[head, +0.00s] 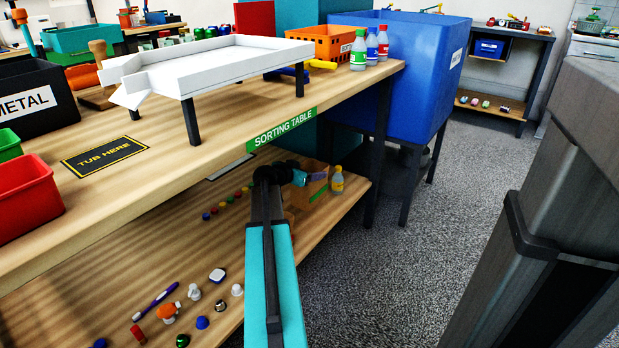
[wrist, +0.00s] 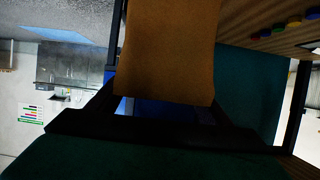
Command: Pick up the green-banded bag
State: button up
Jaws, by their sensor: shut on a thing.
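The tan paper bag with a green band (head: 320,192) is at the right end of the sorting table's lower shelf, partly hidden behind my arm and gripper. My gripper (head: 316,177) reaches in beneath the tabletop and is shut on the bag. In the wrist view the bag (wrist: 168,50) fills the upper middle as a plain brown face between the dark fingers; its band does not show there. I cannot tell whether the bag still touches the shelf.
A yellow bottle (head: 337,180) stands on the shelf just right of the bag. Several coloured caps (head: 229,200) lie to its left. The tabletop (head: 200,145) is close above. A blue bin (head: 415,75) stands to the right. Grey floor (head: 430,230) is clear in front.

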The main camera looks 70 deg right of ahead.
jog(key=shift+r, duration=0.45)
dwell(0.3)
jog(key=w+a+r+n+t+y, duration=0.1)
jog(key=w+a+r+n+t, duration=0.2)
jog(key=w+a, duration=0.9)
jog(key=w+a+r+n+t, duration=0.1)
jog(key=w+a+n+t, duration=0.35)
jog(key=w+a, duration=0.75)
jog(key=w+a+r+n+t+y, duration=0.1)
jog(key=w+a+n+t, duration=0.25)
jog(key=w+a, duration=0.8)
jog(key=w+a+r+n+t+y, duration=0.2)
jog(key=w+a, duration=0.4)
jog(key=a, duration=0.3)
jog(key=w+a+r+n+t+y, duration=0.25)
jog(key=w+a, duration=0.35)
jog(key=a, duration=0.4)
jog(key=w+a+r+n+y, duration=0.1)
jog(key=a+r+n+y, duration=0.1)
jog(key=a, duration=1)
jog(key=w+a+r+n+t+y, duration=0.1)
jog(key=a+r+n+y, duration=0.2)
jog(key=a, duration=1)
jog(key=shift+a+y, duration=0.15)
jog(key=shift+y, duration=0.6)
jog(key=shift+n+t, duration=0.25)
